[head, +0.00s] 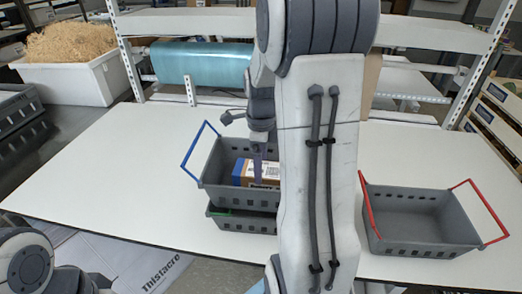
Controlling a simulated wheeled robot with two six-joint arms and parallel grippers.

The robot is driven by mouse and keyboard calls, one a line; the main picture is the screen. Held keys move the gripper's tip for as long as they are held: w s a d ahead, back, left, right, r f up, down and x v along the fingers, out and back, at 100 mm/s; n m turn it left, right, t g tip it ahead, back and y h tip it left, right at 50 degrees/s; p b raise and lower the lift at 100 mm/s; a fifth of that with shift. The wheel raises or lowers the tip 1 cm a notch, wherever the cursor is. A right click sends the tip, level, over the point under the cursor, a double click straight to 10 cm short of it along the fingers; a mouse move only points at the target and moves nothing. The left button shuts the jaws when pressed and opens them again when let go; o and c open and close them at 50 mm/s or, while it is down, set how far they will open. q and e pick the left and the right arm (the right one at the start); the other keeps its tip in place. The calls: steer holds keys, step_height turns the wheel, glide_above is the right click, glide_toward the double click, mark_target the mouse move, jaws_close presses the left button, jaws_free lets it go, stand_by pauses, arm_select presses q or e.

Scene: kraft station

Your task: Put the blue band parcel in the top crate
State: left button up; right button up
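The blue band parcel (240,169), a brown box with a blue stripe and a white label, is inside the top crate (233,196). That grey crate has a blue handle and is stacked on another grey crate (232,222) with a bit of green at its rim. My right gripper (257,172) points down into the top crate, with a finger in front of the parcel. Whether it grips the parcel, and whether the parcel rests on the crate floor, cannot be told. My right arm hides the right side of the crates. My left gripper is out of view.
An empty grey crate (418,220) with red handles stands at the right of the white table (120,160). A bin of wood shavings (75,70) and a teal roll (200,63) are behind. The table's left part is clear.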

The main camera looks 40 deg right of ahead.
step_height(320, 180, up, 6)
steer(key=shift+r, duration=0.1)
steer(key=s+a+f+n, duration=0.1)
steer(key=a+n, duration=0.7)
steer(key=a, duration=0.2)
steer(key=s+a+f+n, duration=0.1)
steer(key=s+a+n, duration=0.1)
steer(key=a+n, duration=0.65)
steer(key=s+a+f+n+y, duration=0.1)
steer(key=s+a+f+n, duration=0.2)
steer(key=s+a+n, duration=0.9)
steer(key=s+n, duration=0.1)
steer(key=n, duration=0.6)
steer(key=shift+s+a, duration=0.15)
steer(key=shift+a, duration=0.05)
steer(key=shift+f, duration=0.1)
step_height(320, 180, down, 4)
steer(key=b, duration=0.5)
steer(key=shift+f, duration=0.25)
